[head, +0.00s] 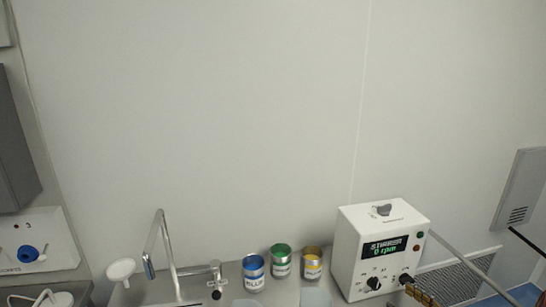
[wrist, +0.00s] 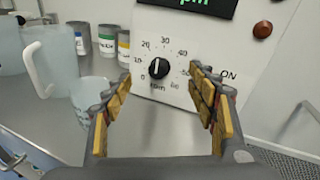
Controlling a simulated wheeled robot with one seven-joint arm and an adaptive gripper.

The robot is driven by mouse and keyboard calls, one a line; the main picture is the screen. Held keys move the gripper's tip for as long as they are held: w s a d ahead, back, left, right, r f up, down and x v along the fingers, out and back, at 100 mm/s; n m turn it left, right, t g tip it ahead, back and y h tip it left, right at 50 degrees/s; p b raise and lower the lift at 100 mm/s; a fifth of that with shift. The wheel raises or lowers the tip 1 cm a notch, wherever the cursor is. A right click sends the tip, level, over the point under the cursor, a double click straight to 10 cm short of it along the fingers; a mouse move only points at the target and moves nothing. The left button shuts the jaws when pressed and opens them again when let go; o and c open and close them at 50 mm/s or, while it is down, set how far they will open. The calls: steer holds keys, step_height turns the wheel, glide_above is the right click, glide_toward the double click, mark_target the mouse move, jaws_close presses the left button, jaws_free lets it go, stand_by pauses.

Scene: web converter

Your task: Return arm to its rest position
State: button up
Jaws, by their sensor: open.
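My gripper (wrist: 163,112) is open and empty in the wrist view, with its yellow-padded fingers spread apart. The white stirrer box (wrist: 155,30) stands in front of it, and its black knob (wrist: 158,67) shows between the fingers. In the head view, the tip of my gripper (head: 422,296) shows at the lower right, in front of the lower right of the stirrer box (head: 350,225). The stirrer display (head: 385,248) reads 0 rpm. I cannot tell whether a finger touches the box.
Blue (head: 254,273), green (head: 281,262) and yellow (head: 312,264) cans stand left of the stirrer. A tap (head: 160,250) stands farther left. In the wrist view, a clear pitcher (wrist: 50,60) and a beaker (wrist: 92,95) stand left of the fingers. The wall above is clear.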

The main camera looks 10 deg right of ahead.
steer(key=s+a+r+n+g+y, duration=0.1)
steer(key=s+a+r+n+g, duration=0.3)
steer(key=a, duration=0.5)
steer(key=s+a+r+n+g+y, duration=0.1)
steer(key=a+n+g, duration=0.2)
steer(key=a+n, duration=0.4)
steer(key=s+a+r+n+g+y, duration=0.1)
steer(key=s+a+r+n+g, duration=0.25)
steer(key=a, duration=0.65)
steer(key=s+a+r+n+h, duration=0.1)
steer(key=s+r+n+h, duration=0.2)
steer(key=s+n, duration=0.3)
steer(key=s+r+n+h, duration=0.3)
steer(key=s+n+h, duration=0.3)
steer(key=n, duration=0.3)
steer(key=shift+s+a+r, duration=0.2)
steer(key=shift+s+a, duration=0.2)
steer(key=shift+s, duration=0.35)
steer(key=shift+t, duration=0.25)
steer(key=shift+c, duration=0.6)
